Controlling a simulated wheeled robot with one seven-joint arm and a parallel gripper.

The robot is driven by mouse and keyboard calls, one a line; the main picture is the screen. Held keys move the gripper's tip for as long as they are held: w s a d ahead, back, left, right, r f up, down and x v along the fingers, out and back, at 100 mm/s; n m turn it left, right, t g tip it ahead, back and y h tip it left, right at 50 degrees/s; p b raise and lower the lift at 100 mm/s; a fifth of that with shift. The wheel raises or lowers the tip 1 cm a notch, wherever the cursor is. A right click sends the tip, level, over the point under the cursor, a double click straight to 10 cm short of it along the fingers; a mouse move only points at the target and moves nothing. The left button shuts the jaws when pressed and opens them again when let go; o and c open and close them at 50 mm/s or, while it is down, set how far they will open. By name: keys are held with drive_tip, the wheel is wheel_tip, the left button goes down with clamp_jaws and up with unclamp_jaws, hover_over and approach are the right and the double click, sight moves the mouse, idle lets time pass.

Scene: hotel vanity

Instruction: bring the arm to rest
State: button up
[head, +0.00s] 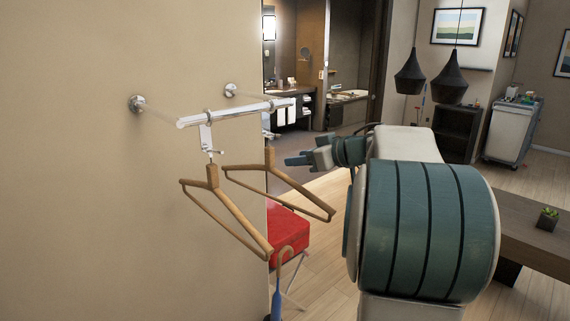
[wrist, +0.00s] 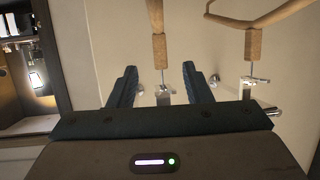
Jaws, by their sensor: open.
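My arm reaches out on the right of the head view, and my gripper (head: 300,159) points left toward the wall rail. In the wrist view my gripper (wrist: 158,78) is open, with its two fingers apart and no object held. Two wooden hangers hang from the metal rail (head: 240,113). The nearer hanger (head: 228,210) and the farther hanger (head: 275,190) show in the head view. In the wrist view one hanger's neck (wrist: 160,50) appears between the fingertips, beyond them, and the other (wrist: 253,45) is to the right. I cannot tell the exact gap to them.
The beige wall (head: 90,200) fills the left. A dark table (head: 530,240) with a small plant (head: 547,218) is at right. Black pendant lamps (head: 410,78) hang behind.

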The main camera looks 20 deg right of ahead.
wheel_tip(320, 180, up, 5)
drive_tip(key=s+m+t+h+b, duration=0.2)
drive_tip(key=m+t+h, duration=0.1)
drive_tip(key=t+h, duration=0.2)
drive_tip(key=s+a+f+m+g+b, duration=0.1)
drive_tip(key=s+a+f+g, duration=0.5)
drive_tip(key=s+f, duration=0.7)
drive_tip(key=s+a+f+m+g+h+b, duration=0.1)
drive_tip(key=s+a+f+g, duration=0.6)
drive_tip(key=s+a+f, duration=0.3)
wheel_tip(320, 180, down, 5)
drive_tip(key=s, duration=0.3)
drive_tip(key=shift+a+m+g+h+b, duration=0.3)
drive_tip(key=shift+w+f, duration=0.1)
drive_tip(key=shift+c, duration=1)
drive_tip(key=shift+a, duration=0.1)
